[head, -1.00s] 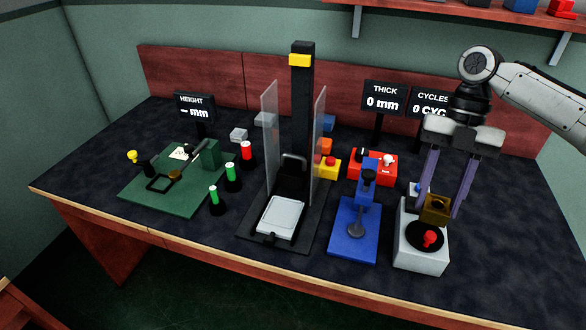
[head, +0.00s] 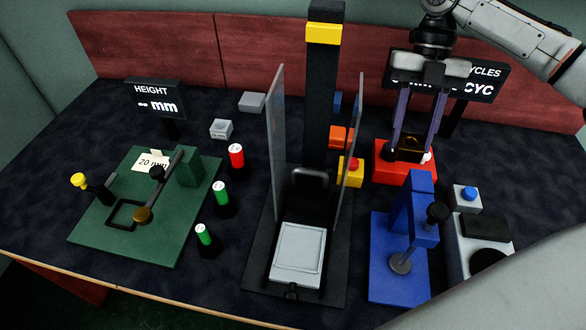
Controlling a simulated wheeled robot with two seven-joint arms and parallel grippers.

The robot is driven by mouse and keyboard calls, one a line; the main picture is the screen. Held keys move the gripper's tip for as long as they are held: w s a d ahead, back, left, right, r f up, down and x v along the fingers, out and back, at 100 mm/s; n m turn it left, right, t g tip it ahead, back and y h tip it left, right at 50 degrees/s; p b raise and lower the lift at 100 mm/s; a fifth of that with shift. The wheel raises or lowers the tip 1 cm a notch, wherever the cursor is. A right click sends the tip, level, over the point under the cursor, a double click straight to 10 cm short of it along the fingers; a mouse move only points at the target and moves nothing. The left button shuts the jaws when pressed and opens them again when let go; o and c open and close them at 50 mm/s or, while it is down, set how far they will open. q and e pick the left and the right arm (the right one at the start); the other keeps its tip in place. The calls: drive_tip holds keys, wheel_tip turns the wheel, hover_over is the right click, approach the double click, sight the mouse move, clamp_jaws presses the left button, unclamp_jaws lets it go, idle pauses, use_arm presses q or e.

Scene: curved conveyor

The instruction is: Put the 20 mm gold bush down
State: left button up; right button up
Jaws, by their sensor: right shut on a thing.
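The gold bush (head: 408,144) is between the fingertips of my right gripper (head: 411,150), which is shut on it and points down. The bush looks dark and is partly hidden by the fingers. It is at the red box (head: 388,173) at the back right; I cannot tell whether it touches the box or hangs just above it. My left gripper is not in view.
A blue press (head: 385,258) stands in front of the red box. A tall black stand (head: 322,90) with clear side panels rises to the left. A green fixture (head: 118,232) with a "20 mm" card (head: 152,162) lies at left. A grey box (head: 487,240) is at right.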

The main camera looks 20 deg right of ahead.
wheel_tip(320, 180, down, 16)
drive_tip(key=b, duration=0.5)
drive_tip(key=shift+r+b, duration=0.25)
drive_tip(key=shift+b, duration=0.15)
drive_tip(key=o, duration=1.2)
drive_tip(key=shift+f, duration=0.1)
